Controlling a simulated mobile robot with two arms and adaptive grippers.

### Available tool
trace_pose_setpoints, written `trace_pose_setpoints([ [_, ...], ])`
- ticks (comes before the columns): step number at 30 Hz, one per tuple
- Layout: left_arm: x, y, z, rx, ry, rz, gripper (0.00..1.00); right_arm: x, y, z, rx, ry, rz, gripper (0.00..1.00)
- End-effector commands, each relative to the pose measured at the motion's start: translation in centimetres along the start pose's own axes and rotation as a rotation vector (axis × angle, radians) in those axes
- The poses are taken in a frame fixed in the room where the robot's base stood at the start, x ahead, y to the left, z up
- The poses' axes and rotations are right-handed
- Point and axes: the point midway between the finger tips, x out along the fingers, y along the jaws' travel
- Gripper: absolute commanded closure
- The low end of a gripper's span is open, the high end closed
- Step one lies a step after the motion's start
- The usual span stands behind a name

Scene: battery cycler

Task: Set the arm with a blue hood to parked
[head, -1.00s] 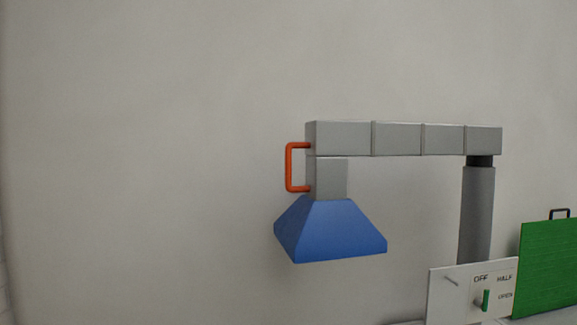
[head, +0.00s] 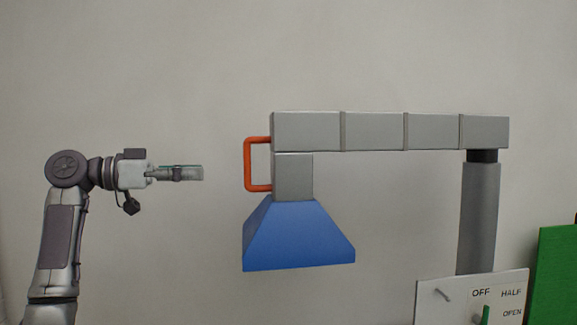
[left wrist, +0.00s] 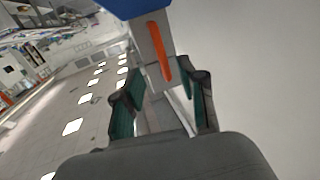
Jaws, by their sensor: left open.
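The grey arm (head: 375,131) reaches left from a grey post (head: 478,215). A blue hood (head: 298,237) hangs below its left end. An orange handle (head: 248,165) sticks out at that end. My left gripper (head: 198,173) is level with the handle, to its left, with a gap between them, and is empty. In the left wrist view its two green-padded fingers (left wrist: 160,108) are apart, and the orange handle (left wrist: 159,52) shows beyond them, with part of the blue hood (left wrist: 118,6) at the top edge. My right gripper is not in view.
A white panel (head: 455,292) with the words OFF, HALF and OPEN and a small green lever (head: 486,315) stands at the lower right. A green board (head: 555,275) is at the right edge. The space left of the hood is clear before a plain wall.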

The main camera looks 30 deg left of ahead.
Motion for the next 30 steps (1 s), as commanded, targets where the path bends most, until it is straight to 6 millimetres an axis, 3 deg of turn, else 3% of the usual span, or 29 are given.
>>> trace_pose_setpoints([
  [2, -0.6, 0.1, -0.9, 0.006, 0.021, 0.003, 0.59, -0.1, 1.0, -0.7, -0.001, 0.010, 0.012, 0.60],
  [5, 0.0, 0.2, -1.1, 0.006, 0.024, 0.006, 0.59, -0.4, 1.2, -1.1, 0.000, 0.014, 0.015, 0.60],
  [12, 4.6, 0.2, -1.3, 0.005, 0.020, 0.008, 0.59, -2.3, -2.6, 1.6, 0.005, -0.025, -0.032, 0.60],
  [15, 6.9, 0.3, -1.4, 0.006, 0.021, 0.008, 0.59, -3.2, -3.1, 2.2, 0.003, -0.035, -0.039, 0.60],
  [24, 11.8, 0.2, -1.4, 0.006, 0.021, 0.005, 0.59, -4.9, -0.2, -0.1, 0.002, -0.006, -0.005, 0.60],
  [30, 13.0, 0.2, -1.2, 0.006, 0.022, 0.004, 0.59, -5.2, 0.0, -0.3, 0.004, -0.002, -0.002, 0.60],
])
